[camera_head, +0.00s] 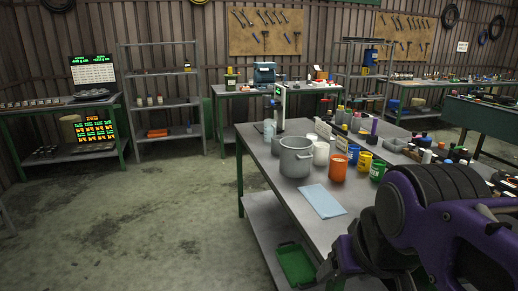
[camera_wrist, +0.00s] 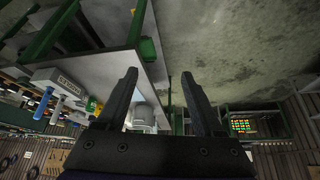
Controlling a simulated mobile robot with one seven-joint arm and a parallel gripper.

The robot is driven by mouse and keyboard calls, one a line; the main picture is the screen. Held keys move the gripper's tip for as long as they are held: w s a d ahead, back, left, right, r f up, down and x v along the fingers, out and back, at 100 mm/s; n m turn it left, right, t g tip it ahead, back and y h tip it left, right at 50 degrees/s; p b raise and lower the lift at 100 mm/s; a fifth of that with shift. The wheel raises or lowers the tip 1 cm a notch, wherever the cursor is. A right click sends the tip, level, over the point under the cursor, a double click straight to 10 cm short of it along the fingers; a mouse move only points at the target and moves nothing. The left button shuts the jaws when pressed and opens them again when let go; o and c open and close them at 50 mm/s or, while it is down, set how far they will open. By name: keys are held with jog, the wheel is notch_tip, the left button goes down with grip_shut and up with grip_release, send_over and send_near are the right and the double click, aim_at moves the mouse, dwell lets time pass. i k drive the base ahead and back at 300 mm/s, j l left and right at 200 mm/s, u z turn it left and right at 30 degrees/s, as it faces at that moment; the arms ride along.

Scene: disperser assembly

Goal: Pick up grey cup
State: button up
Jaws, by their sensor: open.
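A large grey cup (camera_head: 296,157), like a pot with side handles, stands upright near the left edge of the workbench (camera_head: 262,190) in the head view. A second grey vessel (camera_head: 276,145) is partly hidden behind it. In the wrist view, which looks upside down, a grey cup (camera_wrist: 146,115) shows beyond my fingers, partly covered by the left one. My gripper (camera_wrist: 160,75) is open with nothing between its fingers. It is well apart from the cup. In the head view my arm fills the lower right, and the fingertips are not clear.
Close right of the large cup stand a white cup (camera_head: 320,153), an orange cup (camera_head: 338,168), a yellow cup (camera_head: 364,160) and a green cup (camera_head: 378,171). A light blue cloth (camera_head: 323,201) lies in front. A green tray (camera_head: 296,265) is below. The floor at left is clear.

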aim_at(277, 145)
jog(key=i+j+z, duration=0.15)
jog(key=z, duration=0.65)
jog(key=i+j+z, duration=0.1)
jog(key=j+z, duration=0.45)
jog(key=j, duration=0.2)
jog(key=j+z, duration=0.5)
jog(key=j, duration=2.1)
jog(key=k+j, duration=0.1)
jog(key=j, duration=0.75)
